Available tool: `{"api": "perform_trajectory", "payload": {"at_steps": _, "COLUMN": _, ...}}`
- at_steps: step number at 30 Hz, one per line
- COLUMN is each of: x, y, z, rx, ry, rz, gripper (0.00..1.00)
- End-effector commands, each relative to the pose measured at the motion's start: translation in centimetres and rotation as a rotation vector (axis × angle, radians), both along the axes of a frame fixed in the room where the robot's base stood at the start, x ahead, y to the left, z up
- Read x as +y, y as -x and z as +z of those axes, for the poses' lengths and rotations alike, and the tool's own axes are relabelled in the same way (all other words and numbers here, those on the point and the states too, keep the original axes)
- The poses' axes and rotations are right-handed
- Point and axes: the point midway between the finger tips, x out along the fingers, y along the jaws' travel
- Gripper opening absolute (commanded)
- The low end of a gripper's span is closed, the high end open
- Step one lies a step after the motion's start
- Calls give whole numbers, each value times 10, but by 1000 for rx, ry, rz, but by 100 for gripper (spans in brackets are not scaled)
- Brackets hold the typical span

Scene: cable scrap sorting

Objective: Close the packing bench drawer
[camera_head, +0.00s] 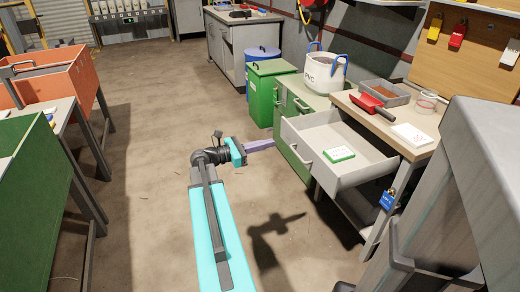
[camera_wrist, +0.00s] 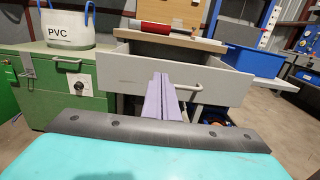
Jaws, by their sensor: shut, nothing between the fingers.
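The packing bench drawer (camera_head: 340,155) is light grey and pulled well out from under the bench top, with a green-and-white pad (camera_head: 339,154) lying inside it. In the wrist view the drawer's front panel (camera_wrist: 125,74) faces me, with a pale bar handle (camera_wrist: 188,87). My gripper (camera_head: 272,143) is shut, its two purple fingers together and empty. It points at the drawer from the left, in front of the panel. In the wrist view the fingertips (camera_wrist: 161,77) overlap the panel beside the handle; whether they touch it I cannot tell.
The packing bench top (camera_head: 415,150) holds a red-handled scoop (camera_head: 375,106), a grey tray (camera_head: 383,93) and a white card. A green cabinet (camera_head: 293,104) with a PVC bag (camera_head: 324,73) stands beside it. Open floor lies left of the bench.

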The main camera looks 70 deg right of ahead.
Motion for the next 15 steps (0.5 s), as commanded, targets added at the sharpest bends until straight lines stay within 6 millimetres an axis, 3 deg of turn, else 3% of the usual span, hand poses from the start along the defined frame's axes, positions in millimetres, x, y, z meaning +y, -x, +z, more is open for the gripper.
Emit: {"api": "perform_trajectory", "payload": {"at_steps": 15, "x": -48, "y": 52, "z": -2, "rx": 1, "ry": 1, "rz": -2, "gripper": 0}}
